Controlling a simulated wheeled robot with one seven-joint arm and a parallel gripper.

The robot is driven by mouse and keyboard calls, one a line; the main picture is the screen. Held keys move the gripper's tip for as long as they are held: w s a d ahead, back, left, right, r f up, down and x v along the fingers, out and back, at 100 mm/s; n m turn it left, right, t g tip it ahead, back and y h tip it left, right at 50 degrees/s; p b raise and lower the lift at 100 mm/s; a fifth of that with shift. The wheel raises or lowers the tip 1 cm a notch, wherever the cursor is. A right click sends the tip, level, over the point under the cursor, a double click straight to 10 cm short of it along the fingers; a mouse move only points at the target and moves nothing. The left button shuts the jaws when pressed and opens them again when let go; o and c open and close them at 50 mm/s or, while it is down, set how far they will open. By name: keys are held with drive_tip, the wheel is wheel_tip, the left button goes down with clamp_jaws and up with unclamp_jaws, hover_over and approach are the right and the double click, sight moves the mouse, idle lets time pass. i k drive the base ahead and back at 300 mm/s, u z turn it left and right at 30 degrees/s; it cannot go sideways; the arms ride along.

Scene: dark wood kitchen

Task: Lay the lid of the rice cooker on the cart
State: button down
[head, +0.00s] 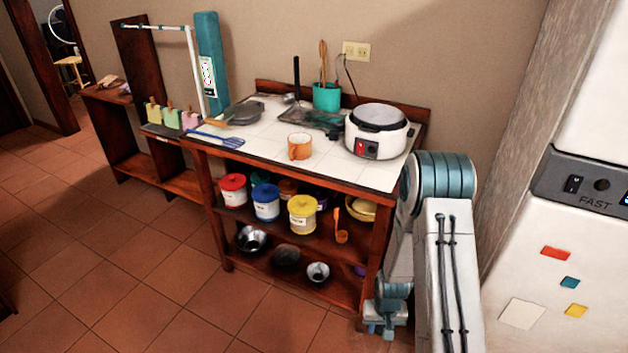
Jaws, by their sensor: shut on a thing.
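The rice cooker (379,134) is white and round, with a red switch on its front. It stands upright at the right end of the cart's white tiled top (345,165). A grey disc inside a pale rim shows on top of the cooker. I cannot tell whether it is the lid or the inside of the pot. My gripper (382,328) is low at the right front corner of the cart, well below the cooker. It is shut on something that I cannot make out. My own arm hides part of that corner.
An orange mug (299,146) stands on the cart top, left of the cooker. A green utensil pot (326,96), a dark rack and a blue spatula (216,137) are also there. White tiles around the mug are bare. A white appliance (560,240) stands close on the right.

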sight(260, 136)
drive_tip(key=k, duration=1.15)
drive_tip(key=u, duration=0.5)
drive_tip(key=i, duration=0.35)
drive_tip(key=u, duration=1.1)
drive_tip(key=i, duration=1.05)
drive_tip(key=u, duration=0.3)
drive_tip(key=i, duration=1.25)
drive_tip(key=z, duration=1.25)
drive_tip(key=i, duration=0.6)
drive_tip(key=z, duration=0.7)
